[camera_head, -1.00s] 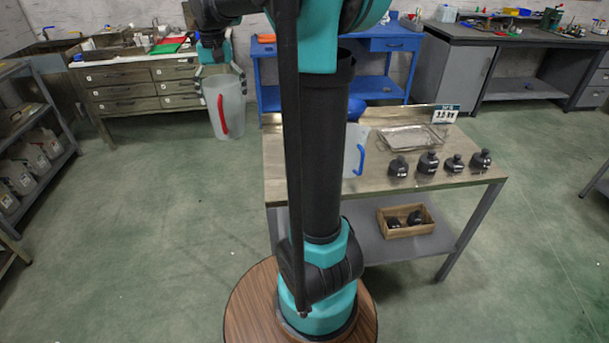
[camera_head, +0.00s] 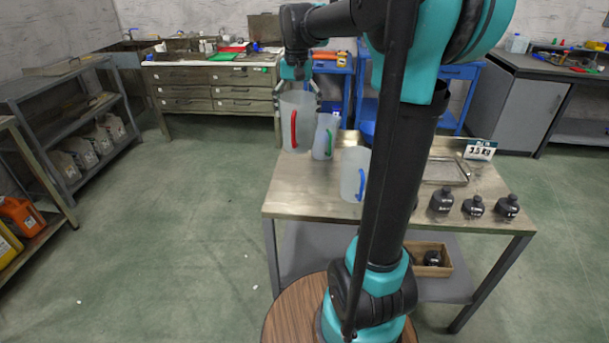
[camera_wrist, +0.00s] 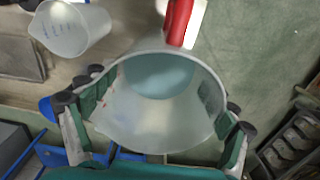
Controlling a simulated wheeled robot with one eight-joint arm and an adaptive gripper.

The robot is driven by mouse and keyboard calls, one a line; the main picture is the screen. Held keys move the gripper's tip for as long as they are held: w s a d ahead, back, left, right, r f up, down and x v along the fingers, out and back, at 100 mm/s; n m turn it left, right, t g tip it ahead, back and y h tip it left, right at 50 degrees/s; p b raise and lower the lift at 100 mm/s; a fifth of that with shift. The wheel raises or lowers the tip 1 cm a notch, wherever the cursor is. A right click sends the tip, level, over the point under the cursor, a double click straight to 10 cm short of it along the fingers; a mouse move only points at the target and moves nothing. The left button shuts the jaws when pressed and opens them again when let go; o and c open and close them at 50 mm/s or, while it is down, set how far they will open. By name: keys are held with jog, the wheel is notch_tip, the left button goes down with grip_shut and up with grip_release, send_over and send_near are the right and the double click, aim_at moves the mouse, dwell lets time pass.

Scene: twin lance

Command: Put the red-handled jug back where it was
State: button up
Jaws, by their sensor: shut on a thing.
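The red-handled jug (camera_head: 297,128) is translucent and upright at the far left corner of the steel-topped table (camera_head: 300,190). My gripper (camera_head: 298,92) is shut around its upper part from above. In the wrist view my gripper (camera_wrist: 162,100) has a finger on each side of the jug's rim, and the red handle (camera_wrist: 180,20) shows at the top. I cannot tell whether the jug's base touches the table. A green-handled jug (camera_head: 324,140) stands close to its right. A blue-handled jug (camera_head: 353,165) stands nearer, partly beside my arm.
Another jug (camera_wrist: 72,28) shows at upper left in the wrist view. Several black weights (camera_head: 473,207), a wire tray (camera_head: 445,172) and a sign reading 3.5 kg (camera_head: 480,150) are on the table's right. A wooden box (camera_head: 440,262) is on the lower shelf. The table's front left is bare.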

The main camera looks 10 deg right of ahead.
aim_at(298, 130)
notch_tip(298, 130, down, 18)
dwell(0.6)
jog(key=o, duration=1.7)
notch_tip(298, 130, up, 12)
jog(key=shift+f, duration=0.1)
jog(key=s+d+f+n+t, duration=0.1)
jog(key=s+f, duration=0.4)
jog(key=s, duration=0.2)
jog(key=s+d+f+n+t, duration=0.1)
jog(key=s+f, duration=0.5)
jog(key=s, duration=0.1)
jog(key=s+d+f+n+t, duration=0.1)
jog(key=s+d+f+t, duration=0.1)
jog(key=s+f, duration=0.4)
jog(key=shift+s+f+n, duration=0.1)
jog(key=shift+s+n, duration=0.2)
jog(key=shift+s, duration=0.65)
